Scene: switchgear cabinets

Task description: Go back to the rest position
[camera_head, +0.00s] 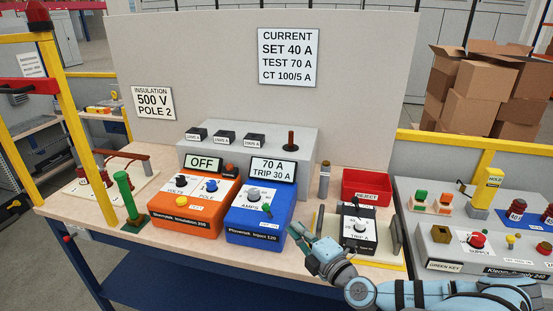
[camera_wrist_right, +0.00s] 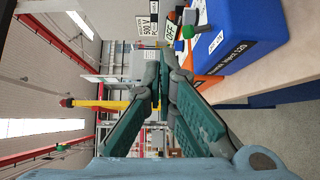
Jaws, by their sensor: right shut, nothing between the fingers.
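My right arm comes in from the lower right in the head view. Its teal gripper (camera_head: 297,232) is shut and empty, just in front of the right front corner of the blue Injec 120 tester (camera_head: 255,217). In the right wrist view the fingers (camera_wrist_right: 163,62) meet with nothing between them, and the blue tester (camera_wrist_right: 236,38) shows at the upper right. I cannot tell whether the gripper touches the tester. My left gripper is not in view.
An orange insulation tester (camera_head: 190,210) reading OFF stands left of the blue one. The black trip unit (camera_head: 358,232) is just right of my gripper, with a red reject bin (camera_head: 367,187) behind. A green-handled post (camera_head: 127,195) stands left. The bench's front edge is clear.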

